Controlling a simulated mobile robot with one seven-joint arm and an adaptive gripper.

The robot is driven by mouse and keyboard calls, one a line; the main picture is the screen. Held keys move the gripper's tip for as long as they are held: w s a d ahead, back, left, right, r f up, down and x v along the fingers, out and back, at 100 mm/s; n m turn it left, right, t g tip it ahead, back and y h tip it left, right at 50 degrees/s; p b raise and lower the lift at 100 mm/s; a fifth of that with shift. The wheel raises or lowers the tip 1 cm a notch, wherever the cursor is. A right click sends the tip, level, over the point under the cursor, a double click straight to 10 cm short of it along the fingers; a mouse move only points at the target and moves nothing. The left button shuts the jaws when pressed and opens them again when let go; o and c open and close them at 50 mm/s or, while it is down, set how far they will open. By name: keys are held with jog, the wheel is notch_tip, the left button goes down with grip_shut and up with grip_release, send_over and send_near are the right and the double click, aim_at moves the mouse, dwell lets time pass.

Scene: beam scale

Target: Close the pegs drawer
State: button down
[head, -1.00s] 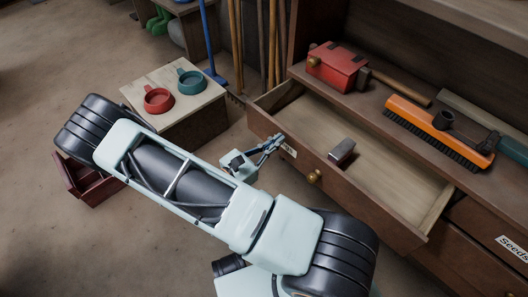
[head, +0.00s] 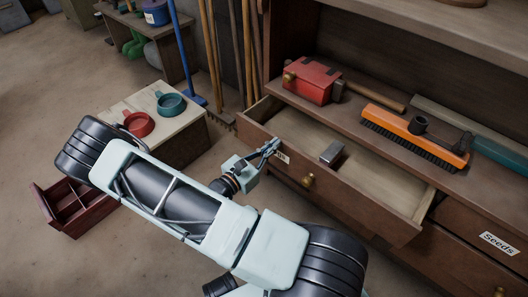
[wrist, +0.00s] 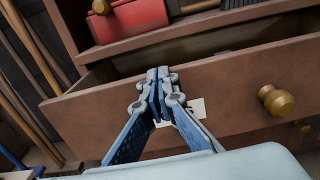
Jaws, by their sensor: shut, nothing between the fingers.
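The open drawer (head: 355,207) juts out from the wooden cabinet, with a brass knob (head: 308,181) mid-front. A white label on its front (head: 282,158) is partly hidden by my fingers and cannot be read. A small grey-brown block (head: 332,154) lies inside the drawer. My gripper (head: 274,145) is shut and empty at the drawer front, left of the knob. In the wrist view its fingertips (wrist: 158,76) overlap the front panel (wrist: 115,105) near its top edge, beside the label (wrist: 195,108); they look to be against it.

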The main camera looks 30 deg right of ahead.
jog(key=p+x, duration=0.1)
jog(key=x, duration=1.1)
jog(key=shift+w, duration=0.1)
